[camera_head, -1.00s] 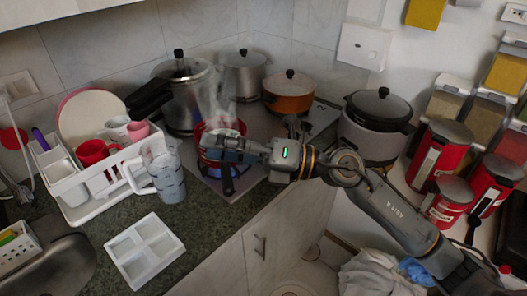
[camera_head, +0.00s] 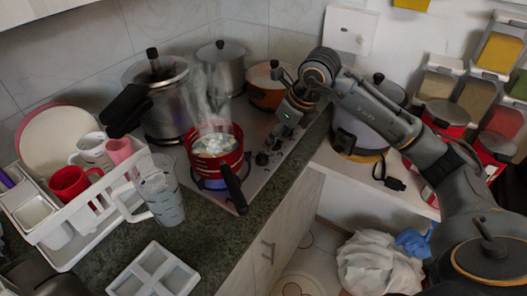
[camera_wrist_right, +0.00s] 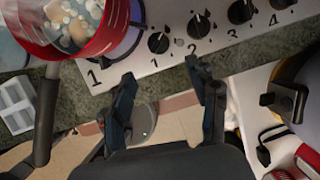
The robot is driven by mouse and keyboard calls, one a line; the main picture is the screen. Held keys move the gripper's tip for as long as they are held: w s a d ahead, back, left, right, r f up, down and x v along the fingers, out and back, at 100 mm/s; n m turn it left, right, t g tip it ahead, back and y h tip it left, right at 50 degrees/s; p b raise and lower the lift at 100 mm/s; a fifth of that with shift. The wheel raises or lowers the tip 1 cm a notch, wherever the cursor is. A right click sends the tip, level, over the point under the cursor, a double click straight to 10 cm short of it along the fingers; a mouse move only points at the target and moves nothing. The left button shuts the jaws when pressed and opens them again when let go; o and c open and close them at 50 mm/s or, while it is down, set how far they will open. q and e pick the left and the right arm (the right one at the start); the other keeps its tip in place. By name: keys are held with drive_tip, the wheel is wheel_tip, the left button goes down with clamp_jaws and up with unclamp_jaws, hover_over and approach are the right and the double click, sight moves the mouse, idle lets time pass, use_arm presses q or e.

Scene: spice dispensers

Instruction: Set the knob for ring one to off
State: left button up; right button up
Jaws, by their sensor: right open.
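The knob for ring one (camera_wrist_right: 158,42) is a black round knob on the light hob panel, with a "1" printed by it, in the right wrist view. In the head view the row of knobs (camera_head: 262,158) runs along the hob's right edge. My right gripper (camera_wrist_right: 161,72) is open and empty, its fingertips short of knob one and apart from it. In the head view my right gripper (camera_head: 289,116) is by the knobs, its fingertips hard to make out. A steaming red pan (camera_head: 215,158) sits on ring one, a blue glow under it. My left gripper is out of view.
The pan's dark handle (camera_head: 234,188) sticks out over the hob's front, left of my gripper. An orange pot (camera_head: 266,90) stands behind. Knobs two (camera_wrist_right: 198,25) and three (camera_wrist_right: 240,11) are close to knob one.

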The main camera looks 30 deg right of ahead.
sight(264, 156)
drive_tip(key=x, duration=0.4)
drive_tip(key=shift+w+a+p, duration=0.2)
drive_tip(key=shift+p, duration=0.15)
drive_tip(key=x, duration=0.5)
drive_tip(key=shift+p, duration=0.4)
drive_tip(key=shift+w+f, duration=0.15)
drive_tip(key=shift+f, duration=0.25)
drive_tip(key=shift+c, duration=0.5)
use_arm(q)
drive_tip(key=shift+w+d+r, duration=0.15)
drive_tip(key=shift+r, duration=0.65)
use_arm(e)
drive_tip(key=c, duration=1.1)
